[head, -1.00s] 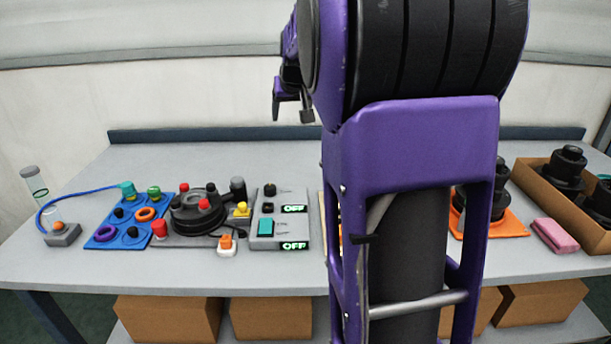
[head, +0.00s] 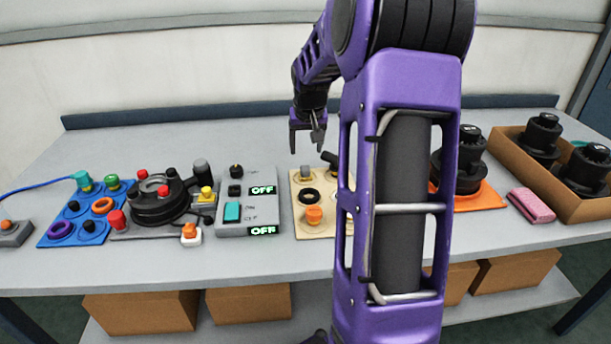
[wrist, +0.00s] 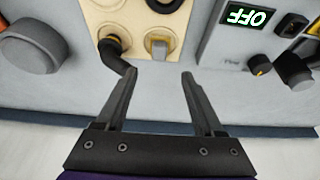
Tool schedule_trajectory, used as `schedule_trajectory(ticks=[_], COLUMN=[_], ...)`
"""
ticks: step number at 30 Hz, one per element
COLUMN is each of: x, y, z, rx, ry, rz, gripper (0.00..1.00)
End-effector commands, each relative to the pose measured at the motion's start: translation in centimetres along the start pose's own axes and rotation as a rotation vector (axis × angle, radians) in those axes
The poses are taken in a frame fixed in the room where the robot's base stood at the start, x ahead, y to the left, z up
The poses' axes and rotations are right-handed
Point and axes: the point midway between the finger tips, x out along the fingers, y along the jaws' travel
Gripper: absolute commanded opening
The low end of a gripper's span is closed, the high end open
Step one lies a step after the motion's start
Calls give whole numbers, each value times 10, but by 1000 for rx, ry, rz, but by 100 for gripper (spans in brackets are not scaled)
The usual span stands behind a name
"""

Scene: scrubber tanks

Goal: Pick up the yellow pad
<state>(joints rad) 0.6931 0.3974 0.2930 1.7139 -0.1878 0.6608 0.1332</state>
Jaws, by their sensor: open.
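I see no clearly yellow pad in the current views. A pink pad (head: 531,205) lies flat on the table at the right, in front of an open cardboard box. My gripper (head: 305,143) is open and empty, above the back of the table and far to the left of the pink pad. In the wrist view my gripper's two fingers (wrist: 158,74) are spread beside the edge of a beige board (wrist: 135,35), with nothing between them. The pink pad is not in the wrist view. My arm hides part of the table's middle in the head view.
The cardboard box (head: 577,207) holds black round parts. An orange mat (head: 480,198) with a black stack is left of the pink pad. A grey control box (head: 246,212), a blue board (head: 82,228) and a black round device (head: 155,205) crowd the left side.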

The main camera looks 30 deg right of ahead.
Motion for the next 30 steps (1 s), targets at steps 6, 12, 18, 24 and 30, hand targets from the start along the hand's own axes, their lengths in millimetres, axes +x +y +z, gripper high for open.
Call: schedule_trajectory(ticks=[6,12,18,24,30], x=[32,46,77,88,88], y=[-1,0,1,1,1], z=[0,1,3,2,2], rx=[-1,-1,-1,-1,-1], ry=[2,0,0,2,2], rz=[-1,-1,-2,-1,-1], gripper=[70,70,70,70,65])
